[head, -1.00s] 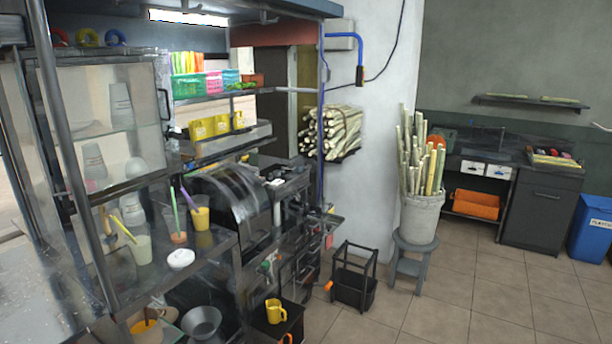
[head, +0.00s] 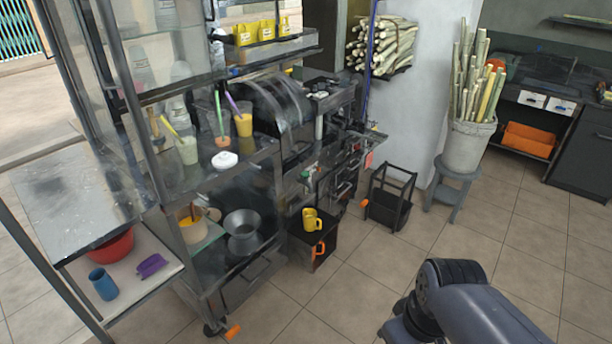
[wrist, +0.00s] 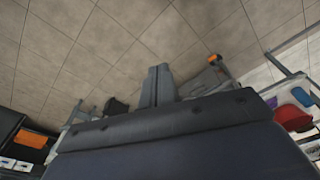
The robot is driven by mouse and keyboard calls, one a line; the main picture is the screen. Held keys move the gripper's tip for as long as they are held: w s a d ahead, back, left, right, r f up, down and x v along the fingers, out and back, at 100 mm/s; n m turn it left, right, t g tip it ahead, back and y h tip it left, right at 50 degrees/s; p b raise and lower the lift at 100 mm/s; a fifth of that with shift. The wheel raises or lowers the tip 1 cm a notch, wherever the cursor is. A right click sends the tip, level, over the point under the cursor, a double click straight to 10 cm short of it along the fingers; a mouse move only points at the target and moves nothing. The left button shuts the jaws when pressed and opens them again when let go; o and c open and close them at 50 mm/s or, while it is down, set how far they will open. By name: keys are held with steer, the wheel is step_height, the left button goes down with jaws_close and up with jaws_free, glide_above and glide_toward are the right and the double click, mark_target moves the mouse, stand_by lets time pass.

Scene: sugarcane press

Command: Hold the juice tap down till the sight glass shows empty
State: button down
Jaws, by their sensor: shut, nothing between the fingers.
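The sugarcane press (head: 280,110) stands inside the metal cart, with a rounded dark cover. A small green and reddish fitting (head: 306,174) on its front may be the juice tap; it is too small to be sure. I cannot make out the sight glass or its level. A yellow mug (head: 311,220) stands on a black box below that fitting. My gripper (wrist: 158,70) is shut and empty in the wrist view, over bare floor tiles and apart from the press. In the head view only my arm shows at the lower right; the fingers are hidden.
A black wire-framed bin (head: 388,198) and a bucket of cane (head: 470,147) on a grey stool (head: 452,187) stand right of the press. Glasses and a white bowl (head: 224,160) sit on the cart shelf.

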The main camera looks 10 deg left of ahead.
steer(key=w+a+f+n+b, duration=0.3)
steer(key=w+a+n, duration=0.1)
steer(key=a+n, duration=0.3)
steer(key=w+a+f+n+b, duration=0.2)
steer(key=w+a+n, duration=0.3)
steer(key=a+n, duration=0.3)
steer(key=w+a+f+n+g+b, duration=0.1)
steer(key=w+a+f+n+b, duration=0.2)
steer(key=a+n, duration=0.4)
steer(key=w+n+b, duration=0.1)
steer(key=w+n, duration=0.1)
steer(key=n, duration=0.1)
steer(key=shift+a+f, duration=0.25)
steer(key=shift+f, duration=0.1)
